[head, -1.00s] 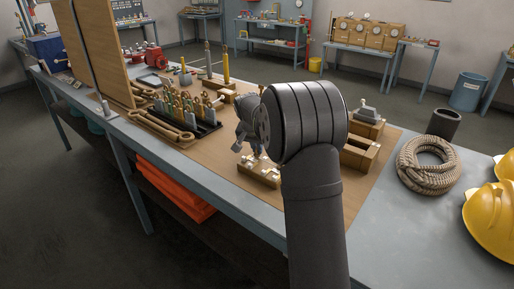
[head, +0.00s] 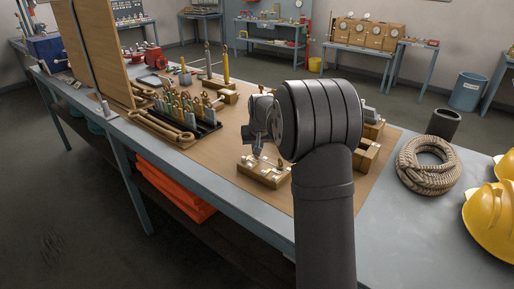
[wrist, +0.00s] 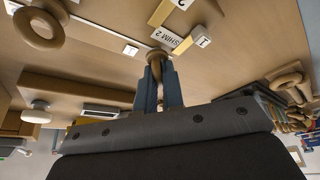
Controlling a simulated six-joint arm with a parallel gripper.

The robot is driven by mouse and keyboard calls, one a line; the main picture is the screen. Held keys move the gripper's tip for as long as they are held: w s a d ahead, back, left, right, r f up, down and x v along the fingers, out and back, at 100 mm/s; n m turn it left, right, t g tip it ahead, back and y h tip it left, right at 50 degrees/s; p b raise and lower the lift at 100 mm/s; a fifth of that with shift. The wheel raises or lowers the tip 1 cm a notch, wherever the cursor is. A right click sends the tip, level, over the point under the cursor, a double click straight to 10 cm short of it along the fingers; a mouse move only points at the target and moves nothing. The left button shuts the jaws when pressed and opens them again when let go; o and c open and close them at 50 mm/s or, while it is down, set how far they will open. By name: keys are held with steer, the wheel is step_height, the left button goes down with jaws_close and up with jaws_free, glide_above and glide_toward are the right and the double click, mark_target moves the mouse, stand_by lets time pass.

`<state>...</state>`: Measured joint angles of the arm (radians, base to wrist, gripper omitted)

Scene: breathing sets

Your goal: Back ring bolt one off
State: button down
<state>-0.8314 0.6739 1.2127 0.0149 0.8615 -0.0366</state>
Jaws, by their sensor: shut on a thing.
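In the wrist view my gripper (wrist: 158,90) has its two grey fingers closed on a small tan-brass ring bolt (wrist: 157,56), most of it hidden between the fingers. White labels reading "SHIM 2" (wrist: 168,38) and "1" (wrist: 201,42) lie just beyond it on a wooden surface. Another tan ring (wrist: 39,27) stands apart at the upper left. In the head view my gripper (head: 256,148) points down over a wooden block (head: 262,174) with small pale fittings on top. The ring bolt cannot be made out in the head view.
A black tray (head: 207,133) of upright tools and large wrenches (head: 168,129) lie left of my gripper. More wooden blocks stand behind my arm. A rope coil (head: 427,166) and yellow helmets (head: 492,215) are to the right. The brown mat is clear in front of the tray.

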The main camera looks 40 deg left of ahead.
stand_by(0.4)
steer(key=c, duration=1.5)
jaws_free()
steer(key=shift+f, duration=0.1)
steer(key=shift+c, duration=0.2)
steer(key=v, duration=1.7)
steer(key=shift+r, duration=0.25)
steer(key=shift+d, duration=0.1)
